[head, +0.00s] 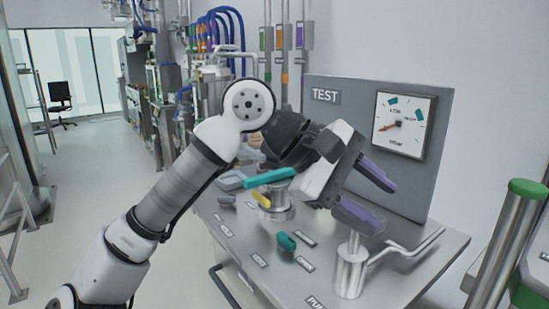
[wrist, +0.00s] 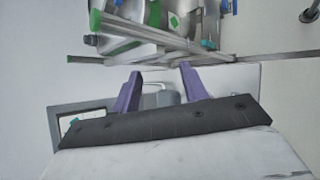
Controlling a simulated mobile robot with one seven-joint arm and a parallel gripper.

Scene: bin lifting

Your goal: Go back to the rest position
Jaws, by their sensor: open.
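My gripper (head: 370,194) is in the head view, with two purple fingers spread apart and nothing between them. It hangs in the air above the metal bench (head: 398,284), in front of the grey TEST panel (head: 335,95). My white and grey arm reaches up from the lower left and bends down to it. In the wrist view my gripper (wrist: 158,82) also shows its two purple fingers apart and empty. The gripper hides part of the bench and panel behind it.
A metal cylinder with a bent lever (head: 352,270) stands below the gripper. A teal handle (head: 269,178), yellow knob (head: 261,199) and teal knob (head: 287,242) are on the bench. A gauge (head: 404,125) is on the panel. A green-topped post (head: 508,240) stands right. Floor at left is clear.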

